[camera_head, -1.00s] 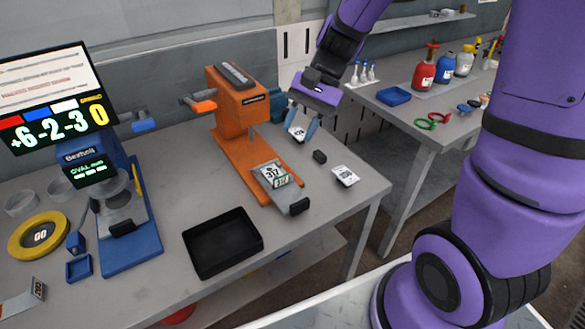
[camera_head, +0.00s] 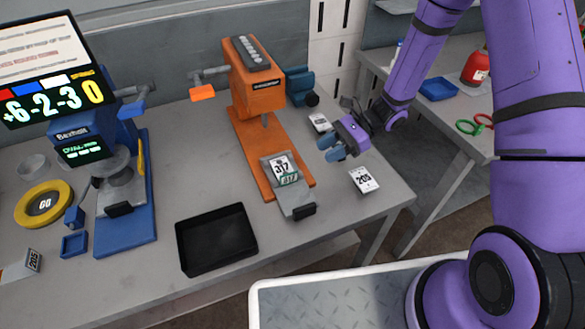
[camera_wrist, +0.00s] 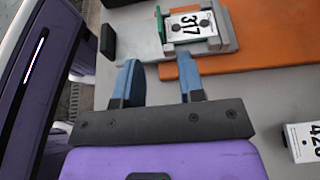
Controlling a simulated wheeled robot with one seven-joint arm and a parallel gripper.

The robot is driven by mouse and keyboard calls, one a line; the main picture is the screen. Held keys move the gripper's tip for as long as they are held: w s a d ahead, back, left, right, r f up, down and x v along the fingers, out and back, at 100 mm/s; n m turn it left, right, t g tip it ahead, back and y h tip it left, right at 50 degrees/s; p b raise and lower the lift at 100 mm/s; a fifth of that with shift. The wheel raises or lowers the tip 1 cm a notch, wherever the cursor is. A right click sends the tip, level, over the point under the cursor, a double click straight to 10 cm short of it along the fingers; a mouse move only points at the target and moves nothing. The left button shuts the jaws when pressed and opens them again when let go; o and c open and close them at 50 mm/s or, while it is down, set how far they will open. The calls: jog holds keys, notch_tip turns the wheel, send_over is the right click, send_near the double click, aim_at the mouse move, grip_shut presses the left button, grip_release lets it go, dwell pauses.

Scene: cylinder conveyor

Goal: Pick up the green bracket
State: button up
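The green bracket (camera_head: 291,179) sits at the front end of the orange press, against a white plate marked 317 (camera_head: 281,166). Its green parts also show beside the plate in the wrist view (camera_wrist: 214,41). The plate covers part of the bracket. My gripper (camera_head: 330,149) is to the right of the bracket and apart from it, with blue fingers pointing left toward the press. In the wrist view my gripper (camera_wrist: 159,70) has its two fingers spread with nothing between them. The bracket and plate lie beyond the fingertips.
The orange press (camera_head: 259,91) rises behind the bracket. A black tray (camera_head: 217,268) is at the front. A blue press (camera_head: 128,232) is at left. Bare table lies between.

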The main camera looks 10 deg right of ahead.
aim_at(294, 172)
jog(key=x, duration=1)
jog(key=shift+s+a+f, duration=0.1)
jog(key=shift+f, duration=0.15)
grip_shut()
